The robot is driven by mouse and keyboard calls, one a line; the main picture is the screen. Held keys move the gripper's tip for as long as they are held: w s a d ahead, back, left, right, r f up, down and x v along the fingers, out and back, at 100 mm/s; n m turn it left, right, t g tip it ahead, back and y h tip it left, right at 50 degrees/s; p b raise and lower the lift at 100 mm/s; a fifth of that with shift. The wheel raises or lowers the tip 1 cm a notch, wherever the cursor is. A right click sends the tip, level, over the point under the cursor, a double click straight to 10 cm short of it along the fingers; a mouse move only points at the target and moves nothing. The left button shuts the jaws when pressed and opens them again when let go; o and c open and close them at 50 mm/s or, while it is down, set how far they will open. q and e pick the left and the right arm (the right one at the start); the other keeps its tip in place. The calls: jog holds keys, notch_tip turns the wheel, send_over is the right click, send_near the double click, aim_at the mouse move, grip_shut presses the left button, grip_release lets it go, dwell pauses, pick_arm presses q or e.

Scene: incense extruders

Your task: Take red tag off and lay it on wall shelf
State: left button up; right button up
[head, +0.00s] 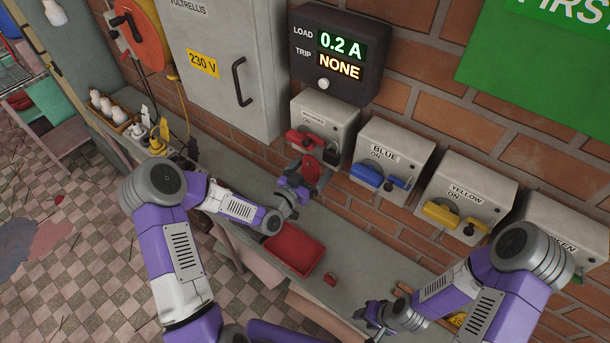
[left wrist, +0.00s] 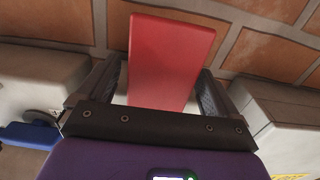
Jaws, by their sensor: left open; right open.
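A red tag (head: 312,170) hangs below the red-handled switch box (head: 325,118) on the brick wall. In the left wrist view the red tag (left wrist: 168,62) stands between my fingers as a flat red plate. My left gripper (head: 307,178) is open around the tag; whether a finger touches it I cannot tell. My right gripper (head: 372,318) is open and empty, low over the front right of the shelf. The grey wall shelf (head: 345,245) runs along the wall below the switch boxes.
A red tray (head: 294,248) and a small red object (head: 330,279) are on the shelf. Blue (head: 392,155) and yellow (head: 465,200) switch boxes jut from the wall to the right. A grey cabinet (head: 222,65) is at left. Bare shelf lies right of the tray.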

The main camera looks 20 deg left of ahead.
aim_at(310, 171)
pick_arm(q)
jog(key=shift+w+d, duration=0.15)
jog(key=shift+w, duration=0.25)
pick_arm(e)
jog(key=shift+r, duration=0.1)
pick_arm(q)
jog(key=shift+c, duration=0.4)
jog(key=c, duration=1)
jog(key=shift+o, duration=0.2)
jog(key=shift+r, duration=0.25)
pick_arm(e)
jog(key=shift+f, duration=0.25)
pick_arm(q)
jog(key=shift+s, duration=0.1)
jog(key=shift+r+b+v, duration=0.2)
jog(key=shift+b+v, duration=0.65)
jog(key=shift+v, duration=2.1)
pick_arm(e)
jog(key=shift+f, duration=0.6)
